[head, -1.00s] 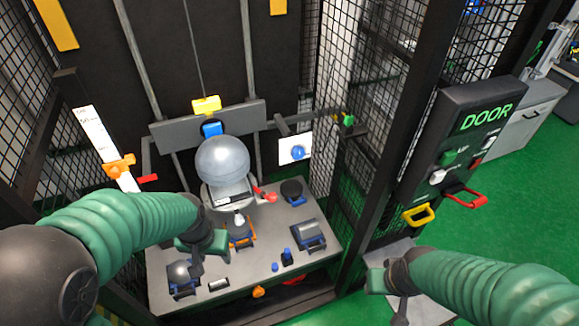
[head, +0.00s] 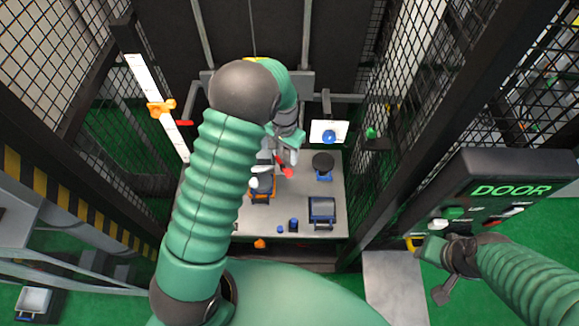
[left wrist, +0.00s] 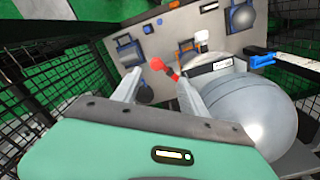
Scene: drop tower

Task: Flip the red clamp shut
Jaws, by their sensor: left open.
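The red clamp (head: 286,171) is on the grey bench plate (head: 325,165), its red handle rising next to the base of the large grey ball. In the left wrist view the red handle (left wrist: 163,67) with its round knob shows just beyond and between my fingertips. The grey ball (left wrist: 255,110) is to its right there; in the head view my left arm hides it. My left gripper (head: 290,148) is open above the clamp; it also shows in the left wrist view (left wrist: 158,88). I cannot tell whether it touches the handle. My right gripper (head: 440,280) is near the door panel, its fingers unclear.
A blue-and-black device (head: 322,209), a black round pad (head: 323,161) and an orange-framed fixture (head: 262,190) stand on the plate. Mesh cage walls and dark posts (head: 385,190) enclose the bench. The DOOR panel (head: 490,185) is at right. Green floor lies beyond.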

